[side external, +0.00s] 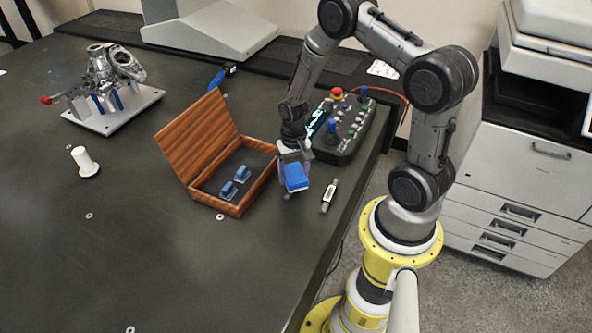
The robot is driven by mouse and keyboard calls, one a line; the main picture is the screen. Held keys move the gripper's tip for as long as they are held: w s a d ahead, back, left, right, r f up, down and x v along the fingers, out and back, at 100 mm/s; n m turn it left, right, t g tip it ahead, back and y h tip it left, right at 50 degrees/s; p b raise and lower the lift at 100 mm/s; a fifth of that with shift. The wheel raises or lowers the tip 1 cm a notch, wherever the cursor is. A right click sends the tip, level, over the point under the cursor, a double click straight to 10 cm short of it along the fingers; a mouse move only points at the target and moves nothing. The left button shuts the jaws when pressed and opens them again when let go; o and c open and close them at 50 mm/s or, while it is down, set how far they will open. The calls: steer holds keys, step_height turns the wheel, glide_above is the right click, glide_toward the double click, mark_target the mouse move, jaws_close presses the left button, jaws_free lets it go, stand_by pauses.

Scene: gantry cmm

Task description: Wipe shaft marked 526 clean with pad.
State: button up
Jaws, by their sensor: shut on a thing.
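My gripper (292,155) points down beside the wooden case and is shut on a blue pad (297,178). The pad hangs low over the table, just right of the case's front corner. A short grey shaft with a white middle band (329,195) lies on the table to the right of the pad. Its marking is too small to read. A bit of grey metal shows under the pad's lower edge; most of it is hidden, and I cannot tell whether the pad touches it.
The open wooden case (238,208) has its lid (202,135) raised at left and blue blocks (235,181) inside. A control box (343,128) with a joystick stands behind my gripper. A white spool (85,162) and a metal fixture (112,90) stand far left. The front table is mostly clear.

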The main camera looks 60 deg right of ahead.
mark_target(292, 176)
steer(key=shift+s+a, duration=0.1)
steer(key=shift+a, duration=0.85)
steer(key=shift+d+r, duration=0.15)
steer(key=shift+r, duration=3.95)
